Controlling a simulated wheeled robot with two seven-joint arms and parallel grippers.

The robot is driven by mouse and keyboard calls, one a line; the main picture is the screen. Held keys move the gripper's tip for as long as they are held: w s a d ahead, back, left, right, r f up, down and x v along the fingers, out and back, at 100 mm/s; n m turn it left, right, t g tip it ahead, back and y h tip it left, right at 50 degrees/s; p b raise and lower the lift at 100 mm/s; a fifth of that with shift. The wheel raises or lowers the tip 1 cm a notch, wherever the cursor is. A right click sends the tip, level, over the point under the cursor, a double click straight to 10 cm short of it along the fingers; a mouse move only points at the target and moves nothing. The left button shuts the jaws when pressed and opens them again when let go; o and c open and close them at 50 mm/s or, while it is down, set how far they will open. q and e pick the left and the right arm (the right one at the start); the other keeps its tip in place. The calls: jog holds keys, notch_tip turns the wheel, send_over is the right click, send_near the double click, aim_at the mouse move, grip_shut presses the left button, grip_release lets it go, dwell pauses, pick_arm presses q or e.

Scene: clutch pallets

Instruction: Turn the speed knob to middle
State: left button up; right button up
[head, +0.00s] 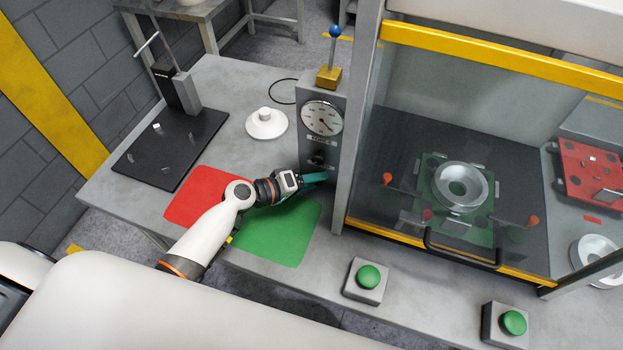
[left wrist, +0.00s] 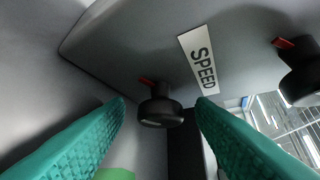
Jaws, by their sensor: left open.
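A black knob (left wrist: 161,110) with a red pointer stands on the grey panel beside the SPEED label (left wrist: 199,63) in the left wrist view. It lies between the two green fingers of my left gripper (left wrist: 162,112), which is open; the fingers appear apart from it. In the head view my left gripper (head: 322,177) is at the lower part of the grey control box (head: 310,95), and its teal fingers point at the panel. A dark knob (head: 318,157) shows just above the fingers there. Anything behind the fingers is hidden. My right gripper is not in view.
A second black knob (left wrist: 300,78) with a red pointer is at the right of the wrist view. A round gauge (head: 322,118) sits high on the box. The glazed press cabinet's post (head: 358,130) stands close right. Red (head: 203,192) and green (head: 280,233) mats lie below my arm.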

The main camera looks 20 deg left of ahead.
pick_arm(q)
jog(key=shift+c, duration=0.5)
jog(key=c, duration=0.9)
jog(key=shift+o, duration=0.2)
jog(key=shift+r+p, duration=0.2)
jog(key=shift+p, duration=0.45)
jog(key=m+y+p, duration=0.1)
jog(key=p, duration=0.2)
jog(key=m+y+p, duration=0.1)
jog(key=y+p, duration=0.1)
jog(key=p, duration=0.1)
jog(key=g+y+p, duration=0.1)
jog(key=p, duration=0.2)
jog(key=shift+d+r+m, duration=0.35)
jog(key=shift+r+m, duration=0.05)
jog(key=shift+d+f+m+y+p, duration=0.15)
jog(key=shift+m+y+p, duration=0.25)
jog(key=shift+y, duration=0.4)
jog(key=m+y, duration=0.1)
jog(key=y, duration=0.2)
jog(key=shift+d+f+m, duration=0.1)
jog(key=shift+m, duration=0.3)
jog(key=shift+y, duration=0.3)
jog(key=o, duration=1)
jog(key=shift+c, duration=0.2)
